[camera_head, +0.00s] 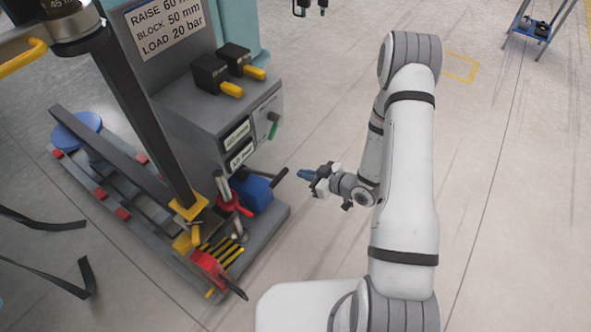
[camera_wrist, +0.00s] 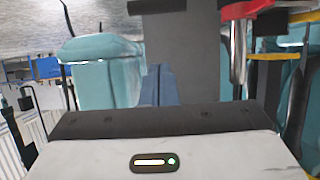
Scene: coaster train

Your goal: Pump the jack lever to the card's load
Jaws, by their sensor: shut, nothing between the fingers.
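The card (camera_head: 167,20) on the grey stand reads RAISE 60, BLOCK 50 mm, LOAD 20 bar. A blue pump-like box (camera_head: 253,192) sits low at the stand's foot, and a dark lever (camera_head: 279,174) sticks out from it to the right. It looks like the jack lever. My gripper (camera_head: 302,175) is shut and empty, its blue fingertips just right of the lever's end, apart from it in the picture. The fingers (camera_wrist: 160,85) also show in the wrist view, in front of a grey panel. Two small readouts (camera_head: 237,133) on the stand are too small to read.
Two dark boxes with yellow handles (camera_head: 231,88) sit on the stand, and a green-handled valve (camera_head: 273,129) is on its side. A red lever (camera_head: 231,203) and a red part with a dark handle (camera_head: 209,264) are near the base.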

